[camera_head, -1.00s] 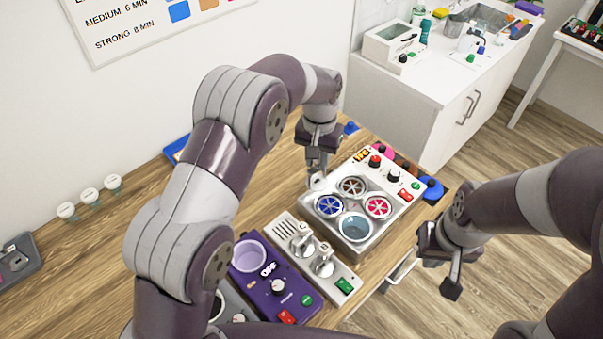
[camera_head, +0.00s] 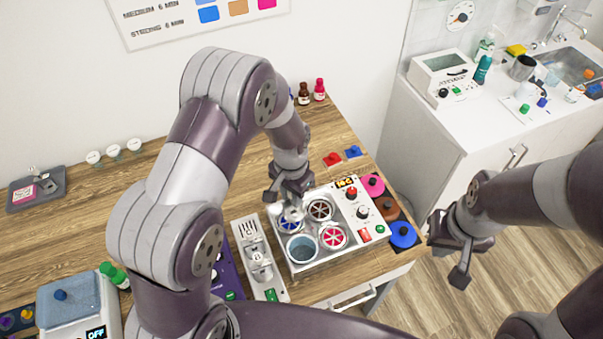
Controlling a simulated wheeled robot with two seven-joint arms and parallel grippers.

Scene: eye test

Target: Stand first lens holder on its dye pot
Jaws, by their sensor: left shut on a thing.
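My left gripper (camera_head: 288,200) is shut on a pale lens holder (camera_head: 291,215), mostly hidden by the fingers. It is over the blue dye pot (camera_head: 288,226) of the tinting unit; I cannot tell whether the holder touches the pot. The brown pot (camera_head: 320,209), red pot (camera_head: 333,237) and an open pot of pale blue liquid (camera_head: 302,249) are beside it. More lens holders (camera_head: 260,266) stand on the grey rack (camera_head: 245,230) left of the unit. My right gripper (camera_head: 452,258) is open and empty, out beyond the table's right edge.
A purple device (camera_head: 228,275) is left of the rack.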

